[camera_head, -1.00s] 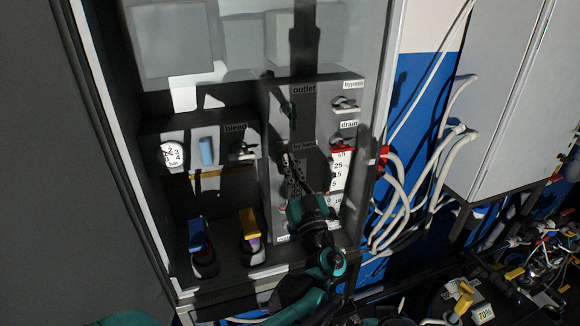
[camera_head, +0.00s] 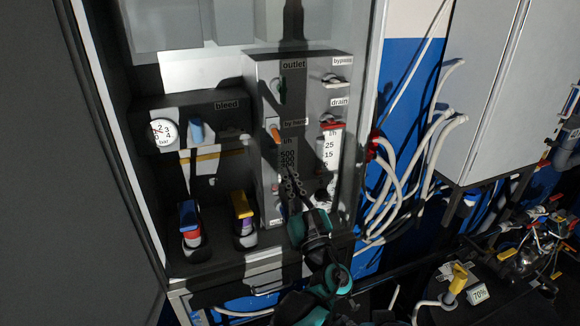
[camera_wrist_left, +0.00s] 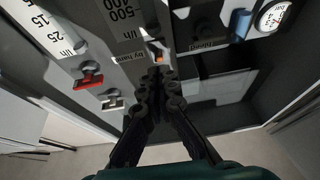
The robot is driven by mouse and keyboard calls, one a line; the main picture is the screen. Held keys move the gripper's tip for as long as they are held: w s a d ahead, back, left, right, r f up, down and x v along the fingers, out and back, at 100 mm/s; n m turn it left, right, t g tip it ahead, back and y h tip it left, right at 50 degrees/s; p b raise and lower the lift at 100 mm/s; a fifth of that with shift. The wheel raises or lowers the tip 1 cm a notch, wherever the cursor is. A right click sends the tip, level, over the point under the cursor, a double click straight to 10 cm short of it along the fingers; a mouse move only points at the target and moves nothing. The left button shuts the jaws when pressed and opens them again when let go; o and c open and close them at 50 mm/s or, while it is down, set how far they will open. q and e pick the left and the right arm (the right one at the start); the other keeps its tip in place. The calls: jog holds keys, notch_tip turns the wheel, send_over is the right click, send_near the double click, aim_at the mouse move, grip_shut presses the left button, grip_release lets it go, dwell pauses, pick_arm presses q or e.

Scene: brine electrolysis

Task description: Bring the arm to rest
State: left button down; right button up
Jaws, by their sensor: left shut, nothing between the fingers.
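My left gripper (camera_head: 291,176) is in front of the grey panel box (camera_head: 318,62) inside the cabinet, below the orange handle (camera_head: 275,134) at the "by hand" label. Its dark fingers are shut with nothing between them. They overlap the lower part of the scale in the picture; I cannot tell whether they touch it. In the left wrist view the closed fingers (camera_wrist_left: 158,78) point at the panel, just under the orange handle (camera_wrist_left: 158,57). My right gripper is not in view.
White hoses (camera_head: 400,185) hang at right. A yellow-handled valve (camera_head: 457,279) stands at lower right.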

pick_arm(q)
jog(key=s+a+f+g+y+b, duration=0.1)
jog(key=s+a+f+g+b, duration=0.3)
jog(key=a+f, duration=0.55)
jog(key=s+a+f+g+b, duration=0.25)
jog(key=a+f+g, duration=0.25)
jog(key=a+f, duration=0.45)
jog(key=s+a+f+m+g+h+b, duration=0.1)
jog(key=s+a+f+g+h+b, duration=0.3)
jog(key=s+f, duration=0.4)
jog(key=s+d+f+m+g+h+b, duration=0.1)
jog(key=s+d+f+m+h+b, duration=0.1)
jog(key=s+f, duration=0.7)
notch_tip(320, 180, down, 3)
jog(key=shift+d+r+m+h+b, duration=0.2)
jog(key=shift+d+m+h+b, duration=0.35)
jog(key=shift+h+b, duration=0.6)
jog(key=shift+s+d, duration=0.1)
